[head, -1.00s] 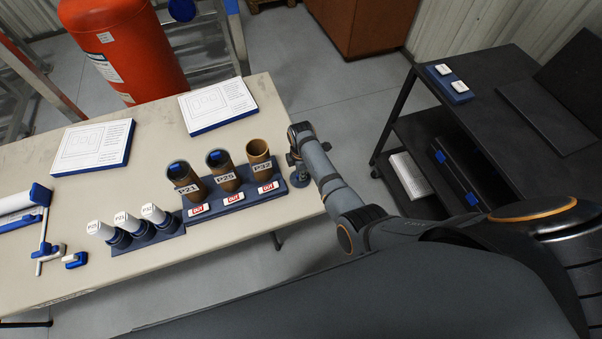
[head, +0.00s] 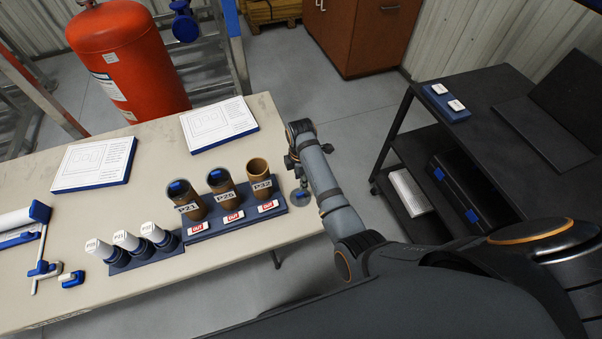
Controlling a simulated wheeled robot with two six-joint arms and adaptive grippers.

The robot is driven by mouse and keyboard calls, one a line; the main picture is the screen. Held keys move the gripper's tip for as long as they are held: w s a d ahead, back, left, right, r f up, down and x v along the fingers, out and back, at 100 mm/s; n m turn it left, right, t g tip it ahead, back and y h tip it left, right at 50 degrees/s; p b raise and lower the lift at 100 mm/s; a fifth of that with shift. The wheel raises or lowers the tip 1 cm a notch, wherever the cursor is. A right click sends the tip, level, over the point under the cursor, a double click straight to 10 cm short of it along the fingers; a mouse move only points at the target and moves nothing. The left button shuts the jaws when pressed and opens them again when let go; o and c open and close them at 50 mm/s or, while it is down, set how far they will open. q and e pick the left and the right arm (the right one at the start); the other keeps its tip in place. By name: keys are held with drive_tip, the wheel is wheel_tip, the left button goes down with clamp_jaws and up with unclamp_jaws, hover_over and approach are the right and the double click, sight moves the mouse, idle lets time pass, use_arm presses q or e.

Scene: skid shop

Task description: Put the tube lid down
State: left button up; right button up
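A round blue tube lid (head: 300,198) shows at the right edge of the table, just right of the blue tube rack. It appears to rest on the tabletop. My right gripper (head: 292,166) is just above it in the picture, seen small and from behind. A gap appears between them, but the fingers are too small to tell open or shut. The rack (head: 238,222) holds brown tubes P21 (head: 188,197), P25 (head: 222,184) and P32 (head: 258,172). P32 has an open top; the other two show blue inside. My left gripper is out of view.
A smaller rack (head: 150,252) with white-capped tubes stands left of the tube rack. Two printed boards (head: 95,163) (head: 219,122) lie behind on the table (head: 70,300). A dark cart (head: 478,120) stands to the right, with floor between.

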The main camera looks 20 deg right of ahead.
drive_tip(key=shift+r, duration=1.8)
